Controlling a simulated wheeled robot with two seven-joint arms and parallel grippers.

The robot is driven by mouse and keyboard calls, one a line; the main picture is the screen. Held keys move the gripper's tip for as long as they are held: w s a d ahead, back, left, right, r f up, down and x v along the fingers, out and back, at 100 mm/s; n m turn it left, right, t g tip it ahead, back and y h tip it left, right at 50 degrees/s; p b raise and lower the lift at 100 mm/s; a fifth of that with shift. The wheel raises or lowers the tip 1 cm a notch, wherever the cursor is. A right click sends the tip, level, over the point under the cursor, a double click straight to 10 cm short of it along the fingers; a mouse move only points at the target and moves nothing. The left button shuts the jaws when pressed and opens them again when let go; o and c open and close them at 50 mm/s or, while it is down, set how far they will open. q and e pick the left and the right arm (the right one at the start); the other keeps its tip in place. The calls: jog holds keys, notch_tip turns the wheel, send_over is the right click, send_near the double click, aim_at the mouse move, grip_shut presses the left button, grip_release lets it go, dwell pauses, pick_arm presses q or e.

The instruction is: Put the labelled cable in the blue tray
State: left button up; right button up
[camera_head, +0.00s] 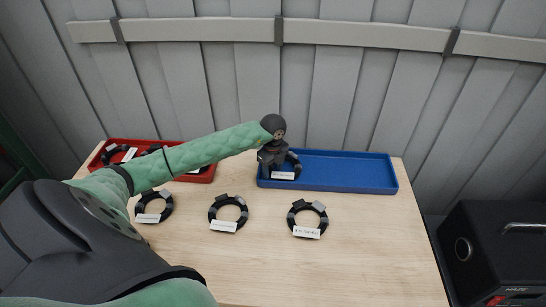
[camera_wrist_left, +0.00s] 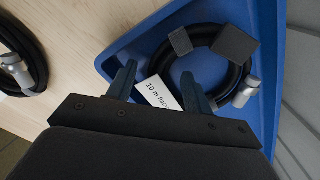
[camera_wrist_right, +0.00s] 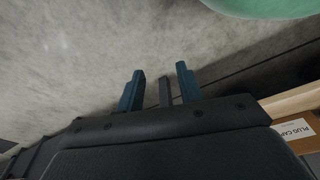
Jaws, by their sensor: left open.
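The blue tray (camera_head: 350,172) lies at the table's back right; its wall also shows in the left wrist view (camera_wrist_left: 130,48). A coiled black cable (camera_head: 293,160) with a white label lies at its left end. In the left wrist view this cable (camera_wrist_left: 205,33) lies inside the tray, and its label (camera_wrist_left: 160,93), starting "10 m", shows between the fingers. My left gripper (camera_head: 272,163) is open just over the label, pointing down; its fingers (camera_wrist_left: 158,72) stand apart either side of it. My right gripper (camera_wrist_right: 160,75) is open and empty, away from the table objects.
Three labelled coiled cables lie on the table: left (camera_head: 166,205), middle (camera_head: 241,210) and right (camera_head: 322,215). A red tray (camera_head: 205,175) with more cables stands at the back left, partly behind my left arm. A black box (camera_head: 495,250) stands right of the table.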

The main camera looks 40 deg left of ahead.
pick_arm(q)
jog(key=shift+r, duration=0.3)
notch_tip(320, 180, up, 12)
jog(key=b, duration=0.4)
jog(key=shift+f+b, duration=0.25)
jog(key=shift+b, duration=0.15)
pick_arm(e)
jog(key=w+a+r+g, duration=0.1)
jog(key=w+a+r, duration=0.1)
jog(key=r, duration=0.9)
jog(key=shift+w+a+r, duration=0.3)
jog(key=shift+a, duration=0.4)
